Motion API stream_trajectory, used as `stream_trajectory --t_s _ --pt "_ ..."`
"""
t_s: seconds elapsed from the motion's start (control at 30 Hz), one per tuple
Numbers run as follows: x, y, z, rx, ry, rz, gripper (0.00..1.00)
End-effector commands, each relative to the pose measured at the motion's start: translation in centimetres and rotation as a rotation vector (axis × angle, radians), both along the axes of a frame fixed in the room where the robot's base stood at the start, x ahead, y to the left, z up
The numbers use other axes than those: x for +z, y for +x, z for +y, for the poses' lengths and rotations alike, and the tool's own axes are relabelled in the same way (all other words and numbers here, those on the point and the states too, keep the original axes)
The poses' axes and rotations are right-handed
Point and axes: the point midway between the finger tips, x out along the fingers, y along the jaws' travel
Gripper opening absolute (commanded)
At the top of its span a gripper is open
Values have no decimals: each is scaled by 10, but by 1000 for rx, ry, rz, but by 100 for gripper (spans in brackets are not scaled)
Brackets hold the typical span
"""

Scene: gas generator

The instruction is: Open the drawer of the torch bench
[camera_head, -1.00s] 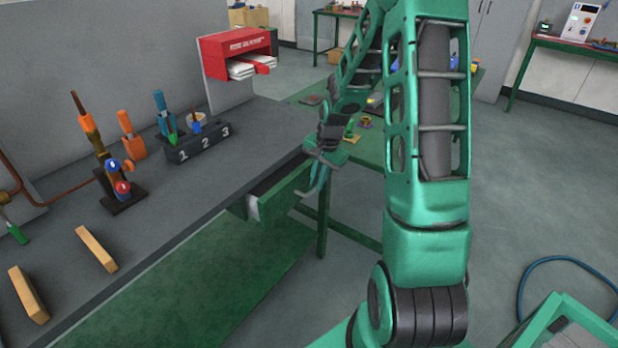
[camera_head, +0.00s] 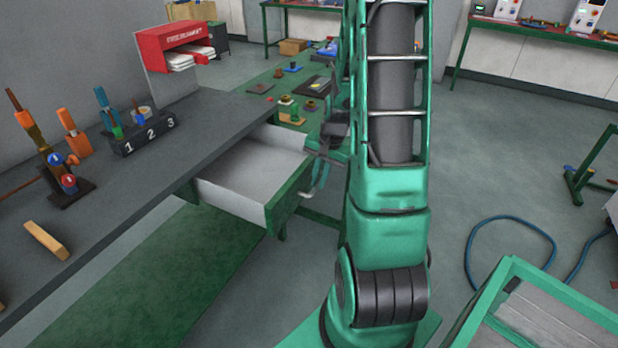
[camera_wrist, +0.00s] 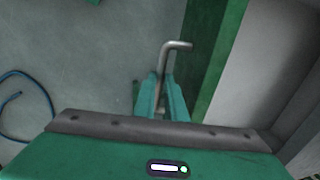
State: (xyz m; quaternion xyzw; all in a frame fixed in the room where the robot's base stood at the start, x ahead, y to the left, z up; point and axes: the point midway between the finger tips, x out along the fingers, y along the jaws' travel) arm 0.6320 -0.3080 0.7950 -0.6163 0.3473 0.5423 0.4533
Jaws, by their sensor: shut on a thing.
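The torch bench (camera_head: 100,198) has a dark grey top and runs along the left in the head view. Its drawer (camera_head: 245,172) stands pulled well out from under the top, with a pale, empty-looking inside and a green front. My gripper (camera_head: 318,178) is at the drawer front, partly hidden by my arm. In the wrist view my gripper (camera_wrist: 162,100) is shut on the drawer's bent metal handle (camera_wrist: 176,45). The drawer's green front and pale inside show on the right of that view.
A numbered black block (camera_head: 145,137), a torch stand (camera_head: 62,180) and a wooden block (camera_head: 45,240) stand on the bench. A green table (camera_head: 265,100) is behind the drawer. A green-framed cart (camera_head: 530,310) and a blue hose (camera_head: 480,228) are at the right. Grey floor is clear between.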

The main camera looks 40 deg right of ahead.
Motion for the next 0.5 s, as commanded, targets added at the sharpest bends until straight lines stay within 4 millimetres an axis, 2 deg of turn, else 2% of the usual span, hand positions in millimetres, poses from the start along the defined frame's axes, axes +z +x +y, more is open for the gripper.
stream_trajectory --t_s 0.33,0.37,0.4,0.5 --pt "1 -1 -1 0 3 -3 0" --pt "1 -1 -1 -1 3 -3 18" --pt "1 -1 -1 -1 3 -3 27" --pt "1 -2 -2 -2 2 -2 29"
